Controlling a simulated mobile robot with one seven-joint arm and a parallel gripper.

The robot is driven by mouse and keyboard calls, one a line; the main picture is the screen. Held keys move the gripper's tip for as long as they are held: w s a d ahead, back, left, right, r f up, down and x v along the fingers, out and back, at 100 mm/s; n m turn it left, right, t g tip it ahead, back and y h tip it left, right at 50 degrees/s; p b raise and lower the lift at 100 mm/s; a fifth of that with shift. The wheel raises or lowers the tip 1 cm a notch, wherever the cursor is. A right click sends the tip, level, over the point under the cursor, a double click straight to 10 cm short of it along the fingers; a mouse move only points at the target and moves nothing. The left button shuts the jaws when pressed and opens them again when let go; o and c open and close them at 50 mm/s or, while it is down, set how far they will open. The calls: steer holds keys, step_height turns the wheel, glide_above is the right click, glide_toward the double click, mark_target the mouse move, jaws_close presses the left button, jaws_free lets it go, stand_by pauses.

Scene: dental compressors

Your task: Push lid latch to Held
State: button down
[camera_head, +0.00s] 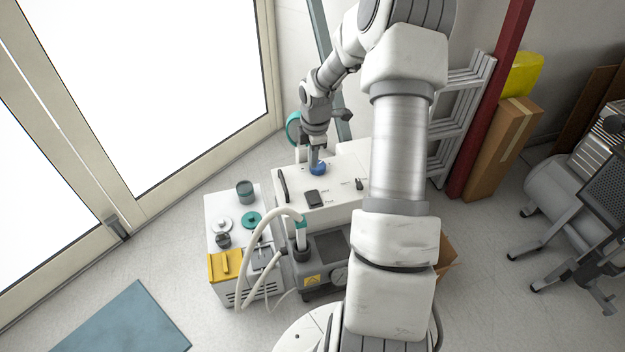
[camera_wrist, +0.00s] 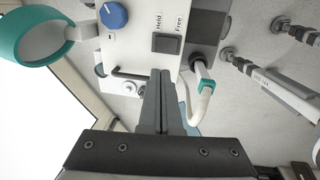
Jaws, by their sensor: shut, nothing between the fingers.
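The lid latch (camera_wrist: 166,43) is a dark square rocker on the white top of a machine. In the wrist view "Held" is printed above its left part and "Free" above its right part. I cannot tell which side is pressed. In the head view the latch (camera_head: 314,198) is a small dark block on the white lid. My gripper (camera_wrist: 160,73) is shut and empty, its fingertips appearing just below the latch in the wrist view, apparently apart from it. In the head view my gripper (camera_head: 315,170) points down by the blue knob (camera_head: 318,169), partly overlapping it.
A dark handle (camera_head: 283,185) stands at the lid's left edge. A small black switch (camera_head: 360,184) sits to the right. A pale hose (camera_head: 262,225) arches in front of the machine. A teal ring (camera_wrist: 40,35) hangs at upper left in the wrist view.

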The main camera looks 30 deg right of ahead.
mark_target(311, 194)
steer(key=shift+f, duration=0.1)
steer(key=f+b, duration=0.1)
steer(key=f, duration=0.3)
steer(key=w+f+b, duration=0.1)
steer(key=f+b, duration=0.1)
steer(key=f, duration=0.2)
steer(key=f+b, duration=0.2)
steer(key=f, duration=0.2)
steer(key=shift+w+d+f, duration=0.15)
steer(key=shift+w+f, duration=0.15)
steer(key=shift+f, duration=0.05)
steer(key=shift+d+f, duration=0.1)
steer(key=shift+f, duration=0.4)
steer(key=shift+w, duration=0.1)
steer(key=shift+f, duration=0.2)
steer(key=shift+s+a+r+p, duration=0.2)
steer(key=shift+s+p, duration=0.1)
steer(key=shift+s, duration=0.45)
